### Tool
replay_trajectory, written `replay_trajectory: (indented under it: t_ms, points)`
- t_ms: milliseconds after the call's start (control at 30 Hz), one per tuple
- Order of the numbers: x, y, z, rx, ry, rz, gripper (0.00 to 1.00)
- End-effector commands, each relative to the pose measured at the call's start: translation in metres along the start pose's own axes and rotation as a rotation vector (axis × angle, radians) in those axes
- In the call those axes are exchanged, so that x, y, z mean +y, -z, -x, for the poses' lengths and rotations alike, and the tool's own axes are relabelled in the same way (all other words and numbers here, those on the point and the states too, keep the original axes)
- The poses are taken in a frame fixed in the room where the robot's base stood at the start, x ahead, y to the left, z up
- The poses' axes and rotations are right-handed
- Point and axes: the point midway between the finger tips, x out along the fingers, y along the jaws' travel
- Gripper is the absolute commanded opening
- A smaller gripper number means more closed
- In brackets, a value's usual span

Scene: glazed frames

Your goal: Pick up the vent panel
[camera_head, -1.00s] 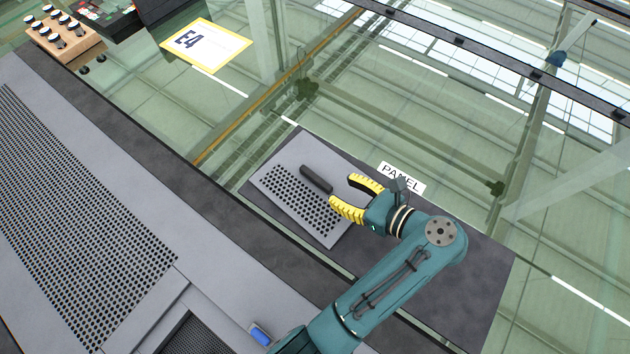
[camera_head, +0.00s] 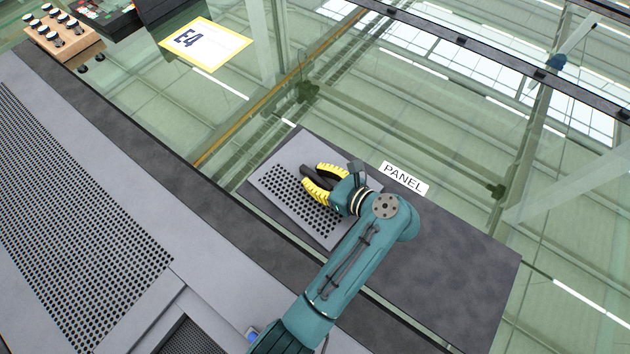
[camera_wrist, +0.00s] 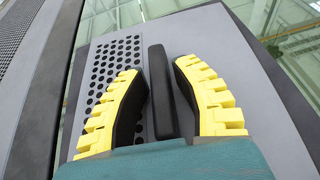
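The vent panel (camera_head: 270,182) is a grey plate with rows of dark holes and a black bar handle (camera_wrist: 160,85) on top. It lies on a dark grey mat beside a "PANEL" label. My gripper (camera_head: 311,174) is over the panel with its yellow-backed fingers apart. In the wrist view the two fingers (camera_wrist: 160,82) stand on either side of the handle, with visible gaps. The handle's near end is close to the gripper's palm. I cannot tell how far the fingertips are above the plate.
The dark mat (camera_head: 450,265) is bare to the right of the panel, and the white "PANEL" label (camera_head: 404,178) lies at its back edge. A large perforated grey surface (camera_head: 75,215) fills the left. A yellow-edged "E4" sign (camera_head: 207,45) and a wooden block with knobs (camera_head: 65,40) are farther back.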

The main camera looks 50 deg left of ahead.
Motion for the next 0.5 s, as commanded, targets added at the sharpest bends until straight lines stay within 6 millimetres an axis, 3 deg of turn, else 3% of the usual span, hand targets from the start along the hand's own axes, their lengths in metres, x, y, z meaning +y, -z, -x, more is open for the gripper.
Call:
replay_trajectory:
  t_ms: [33, 133, 500]
  points:
    - [0.0, 0.0001, 0.0001, 0.0, 0.0, 0.0, 0.17]
    - [0.0, 0.0001, 0.0001, 0.0, 0.0, 0.0, 0.0]
    - [-0.0002, -0.0008, 0.0002, -0.001, 0.0, 0.002, 0.0]
